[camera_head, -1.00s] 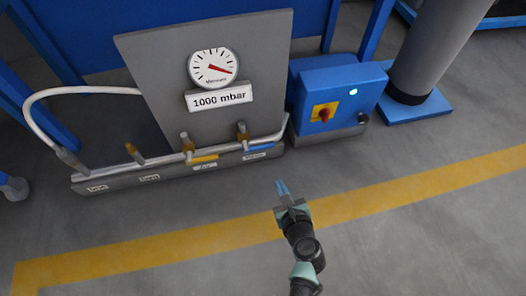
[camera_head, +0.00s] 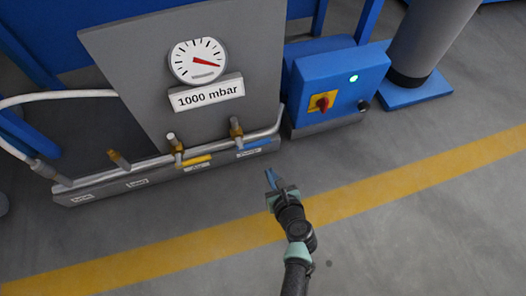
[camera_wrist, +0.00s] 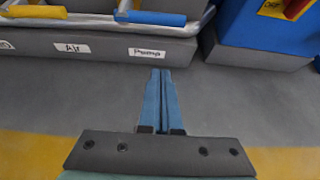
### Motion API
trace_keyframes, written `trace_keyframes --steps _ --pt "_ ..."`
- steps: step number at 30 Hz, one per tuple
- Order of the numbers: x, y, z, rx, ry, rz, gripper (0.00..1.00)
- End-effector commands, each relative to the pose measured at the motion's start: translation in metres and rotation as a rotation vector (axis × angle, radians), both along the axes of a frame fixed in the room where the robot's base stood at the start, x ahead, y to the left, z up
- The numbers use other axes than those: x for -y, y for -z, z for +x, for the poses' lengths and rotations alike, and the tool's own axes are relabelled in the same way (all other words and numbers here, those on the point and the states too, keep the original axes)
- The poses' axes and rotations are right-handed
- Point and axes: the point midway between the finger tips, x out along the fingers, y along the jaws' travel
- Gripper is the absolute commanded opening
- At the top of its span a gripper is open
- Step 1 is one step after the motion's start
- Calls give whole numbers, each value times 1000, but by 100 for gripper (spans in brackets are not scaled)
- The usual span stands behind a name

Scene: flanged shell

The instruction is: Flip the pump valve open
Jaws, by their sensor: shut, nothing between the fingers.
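The pump valve has a blue handle (camera_head: 254,149) lying along the pipe at the right end of the manifold; it shows at the top of the wrist view as a blue bar (camera_wrist: 152,18). Below it is a label reading Pump (camera_wrist: 147,53). The brass valve body (camera_head: 236,130) stands above the handle in the head view. My gripper (camera_head: 271,178) is shut and empty, its blue fingers side by side. It is in front of the manifold, apart from the handle. In the wrist view my fingertips (camera_wrist: 160,72) point toward the Pump label, below the handle.
A yellow valve handle (camera_head: 197,161) is left of the blue one. A gauge (camera_head: 197,61) above a sign reading 1000 mbar is on the grey panel (camera_head: 119,51). A blue box (camera_head: 338,82) with a red knob stands right. The floor before the manifold is clear.

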Motion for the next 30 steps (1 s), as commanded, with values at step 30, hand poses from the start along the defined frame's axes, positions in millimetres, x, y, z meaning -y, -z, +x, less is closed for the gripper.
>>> trace_keyframes --steps 30 --pt "-24 3 75 0 2 -1 0"
